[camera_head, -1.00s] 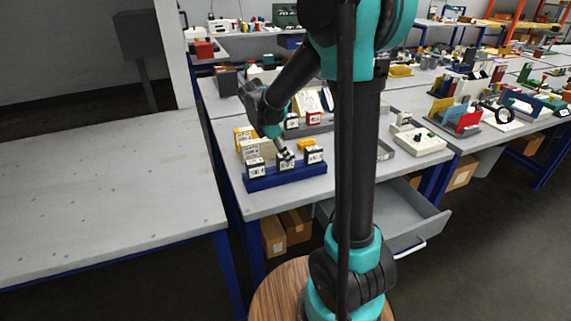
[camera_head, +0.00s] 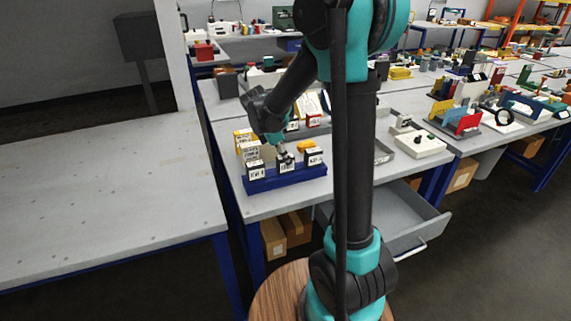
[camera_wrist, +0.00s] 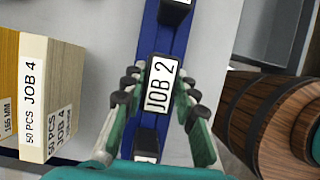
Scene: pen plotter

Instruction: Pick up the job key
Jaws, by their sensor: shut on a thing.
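The job key, a black block with a white "JOB 2" label (camera_wrist: 161,84), is between the fingers of my gripper (camera_wrist: 157,92) in the wrist view. The fingers touch it from both sides and are shut on it. In the head view my gripper (camera_head: 282,151) points down at the middle key (camera_head: 286,163) of the blue rack (camera_head: 288,179). The key is at or just above the rack; I cannot tell whether its foot is clear of the slot. Another black key stands to its left (camera_head: 256,169) and one to its right (camera_head: 314,157).
Cream boxes labelled "JOB 4" (camera_wrist: 43,92) stand close beside the rack. A yellow block (camera_head: 306,146) lies behind the right key. A white device (camera_head: 420,144) stands farther right, above an open drawer (camera_head: 400,225). The bench on the left (camera_head: 110,200) is clear.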

